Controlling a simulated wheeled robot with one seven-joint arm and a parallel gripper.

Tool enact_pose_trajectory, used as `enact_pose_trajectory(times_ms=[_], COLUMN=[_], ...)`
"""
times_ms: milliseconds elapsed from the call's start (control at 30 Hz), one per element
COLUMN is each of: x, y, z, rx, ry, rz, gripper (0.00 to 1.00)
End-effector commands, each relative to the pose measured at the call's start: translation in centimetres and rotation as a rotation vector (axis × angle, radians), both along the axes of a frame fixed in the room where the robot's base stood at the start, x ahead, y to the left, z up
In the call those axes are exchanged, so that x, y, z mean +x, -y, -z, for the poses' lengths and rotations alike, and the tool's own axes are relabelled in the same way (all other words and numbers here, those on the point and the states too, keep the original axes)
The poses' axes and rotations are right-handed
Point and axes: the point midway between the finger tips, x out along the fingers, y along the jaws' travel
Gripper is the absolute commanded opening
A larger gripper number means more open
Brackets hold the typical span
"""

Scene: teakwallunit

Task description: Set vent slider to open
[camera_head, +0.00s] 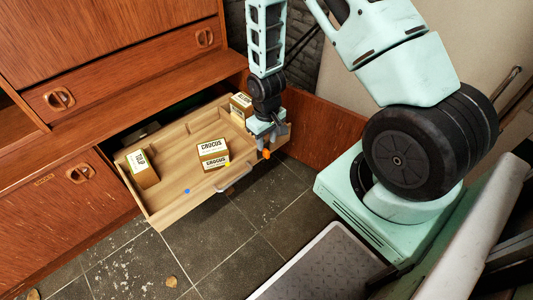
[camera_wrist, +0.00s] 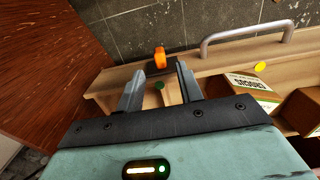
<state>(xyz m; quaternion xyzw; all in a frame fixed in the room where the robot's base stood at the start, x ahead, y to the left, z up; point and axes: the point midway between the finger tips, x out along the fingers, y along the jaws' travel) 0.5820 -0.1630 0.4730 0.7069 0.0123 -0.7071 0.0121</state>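A small orange tab (camera_wrist: 160,57), which looks like the vent slider's knob, stands by a dark strip (camera_wrist: 155,69) at the front edge of the open drawer. It also shows in the head view (camera_head: 266,154), just below my gripper (camera_head: 268,140). In the wrist view my gripper (camera_wrist: 160,69) is open, with one finger on each side of the tab's line. The tab lies at or just beyond the fingertips, and I cannot tell whether they touch it. No open or closed marking is readable.
The wooden drawer (camera_head: 157,214) is pulled out of the brown cabinet (camera_head: 62,205). It holds several labelled boxes, one (camera_head: 213,154) near the middle. A metal handle (camera_head: 235,184) is on its front. A brown panel (camera_head: 325,128) stands right of my gripper. Tiled floor lies in front.

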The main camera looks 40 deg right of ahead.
Motion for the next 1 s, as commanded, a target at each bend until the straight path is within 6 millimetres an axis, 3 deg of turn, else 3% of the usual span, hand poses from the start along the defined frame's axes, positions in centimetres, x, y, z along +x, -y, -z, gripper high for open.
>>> enact_pose_trajectory(times_ms=[100, 300, 733, 867, 1000], x=[0.0, 0.0, 0.0, 0.0, 0.0], y=[0.0, 0.0, 0.0, 0.0, 0.0], z=[2.6, 5.0, 5.6, 5.6, 5.6], rx=[0.0, 0.0, 0.0, 0.0, 0.0], ry=[-0.002, -0.001, 0.001, 0.0, 0.0], rz=[0.0, 0.0, 0.0, 0.0, 0.001], gripper=[0.36, 0.36, 0.36, 0.0, 0.0])
